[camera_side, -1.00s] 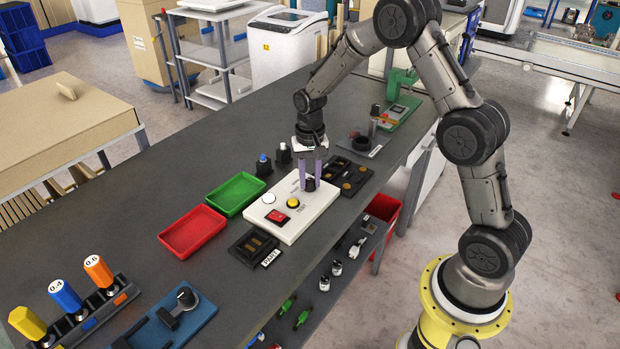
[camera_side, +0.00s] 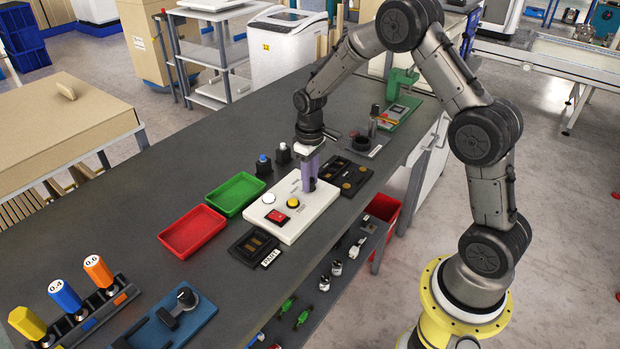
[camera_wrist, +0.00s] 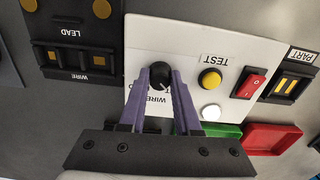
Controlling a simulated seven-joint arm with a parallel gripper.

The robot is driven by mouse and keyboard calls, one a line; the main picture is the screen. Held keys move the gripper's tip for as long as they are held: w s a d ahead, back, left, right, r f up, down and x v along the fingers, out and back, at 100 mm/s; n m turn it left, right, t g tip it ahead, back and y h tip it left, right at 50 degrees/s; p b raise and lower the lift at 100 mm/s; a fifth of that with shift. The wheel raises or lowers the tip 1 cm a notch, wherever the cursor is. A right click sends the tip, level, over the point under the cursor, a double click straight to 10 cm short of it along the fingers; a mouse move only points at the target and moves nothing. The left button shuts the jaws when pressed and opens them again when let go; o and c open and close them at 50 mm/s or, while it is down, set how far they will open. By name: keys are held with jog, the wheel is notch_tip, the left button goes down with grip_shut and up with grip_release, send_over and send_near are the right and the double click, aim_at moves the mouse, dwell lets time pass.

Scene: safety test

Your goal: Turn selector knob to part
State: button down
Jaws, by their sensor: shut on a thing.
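The selector knob (camera_wrist: 159,72) is a black round knob on the white test panel (camera_wrist: 218,43). In the wrist view it sits between the purple fingertips of my gripper (camera_wrist: 160,80), which is shut on it. A white pointer mark shows on the knob, with the word WIRE beside it; other knob labels are hidden by the fingers. In the side view my gripper (camera_side: 309,186) stands over the far right part of the panel (camera_side: 290,229) with its fingers down, mostly hiding the knob.
The panel also bears a yellow TEST button (camera_wrist: 209,79), a red rocker switch (camera_wrist: 251,86) and a white lamp (camera_wrist: 211,112). A black PART fixture (camera_wrist: 290,84) and a black LEAD and WIRE fixture (camera_wrist: 77,60) flank it. Green (camera_side: 235,194) and red (camera_side: 192,231) trays lie beside it.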

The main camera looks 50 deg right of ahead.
jog(key=shift+n, duration=1.1)
jog(key=shift+r, duration=0.1)
jog(key=shift+w, duration=0.1)
jog(key=c, duration=0.6)
grip_release()
notch_tip(320, 180, up, 14)
jog(key=shift+f, duration=0.15)
jog(key=shift+a, duration=0.1)
